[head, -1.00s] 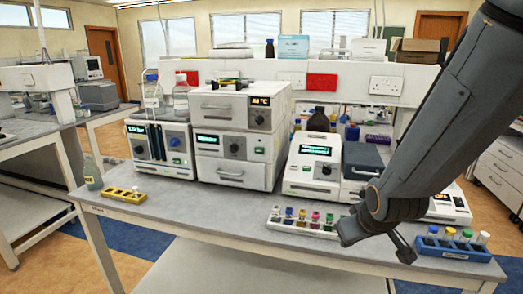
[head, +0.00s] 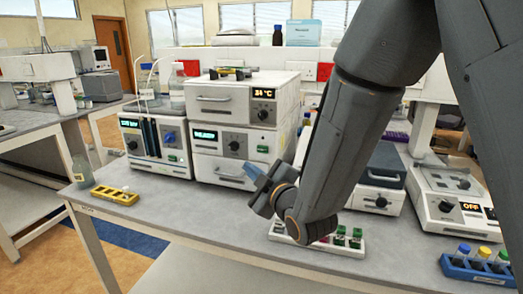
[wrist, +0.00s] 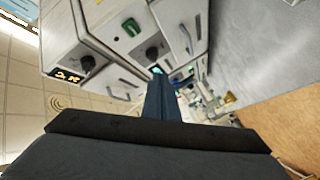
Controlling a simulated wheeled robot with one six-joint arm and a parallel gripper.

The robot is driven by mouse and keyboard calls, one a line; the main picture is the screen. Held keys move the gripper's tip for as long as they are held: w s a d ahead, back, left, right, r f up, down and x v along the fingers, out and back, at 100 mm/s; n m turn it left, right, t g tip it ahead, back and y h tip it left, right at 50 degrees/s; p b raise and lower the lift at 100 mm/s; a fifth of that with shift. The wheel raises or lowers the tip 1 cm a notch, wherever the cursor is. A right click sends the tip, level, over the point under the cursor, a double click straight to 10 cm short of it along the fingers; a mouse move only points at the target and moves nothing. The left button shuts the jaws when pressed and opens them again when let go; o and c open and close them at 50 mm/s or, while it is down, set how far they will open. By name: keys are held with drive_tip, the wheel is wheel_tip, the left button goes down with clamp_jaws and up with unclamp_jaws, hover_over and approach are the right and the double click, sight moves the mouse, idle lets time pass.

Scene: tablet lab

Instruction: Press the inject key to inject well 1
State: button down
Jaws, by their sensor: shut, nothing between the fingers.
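The middle instrument (head: 235,150) of the stack has a lit green display (head: 205,134), a dark knob (head: 234,145) and a small green key (head: 262,149), whose label is too small to read. The green key shows in the wrist view (wrist: 131,27), up and left of my fingers. My gripper (head: 250,168) is shut and empty. In the head view it is in front of the stack's lower right part, below the green key. In the wrist view my fingertips (wrist: 158,76) overlap the lit display; I cannot tell the distance.
A white vial rack (head: 345,252) lies below my wrist, partly hidden. A yellow rack (head: 115,194) and bottle (head: 80,171) stand left, a blue rack (head: 480,268) right. The oven (head: 240,100) tops the stack. The bench front between the racks is clear.

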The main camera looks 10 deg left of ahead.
sight(262, 149)
drive_tip(key=shift+w+d, duration=0.1)
drive_tip(key=shift+w+d+b, duration=0.2)
drive_tip(key=shift+w+b, duration=0.15)
drive_tip(key=shift+w, duration=1.8)
drive_tip(key=shift+w+d+b, duration=0.15)
drive_tip(key=shift+w+b, duration=0.2)
drive_tip(key=shift+w, duration=1.8)
drive_tip(key=shift+w, duration=0.1)
drive_tip(key=shift+w, duration=0.35)
drive_tip(key=shift+w+b, duration=0.35)
drive_tip(key=shift+b, duration=0.05)
drive_tip(key=shift+s, duration=0.8)
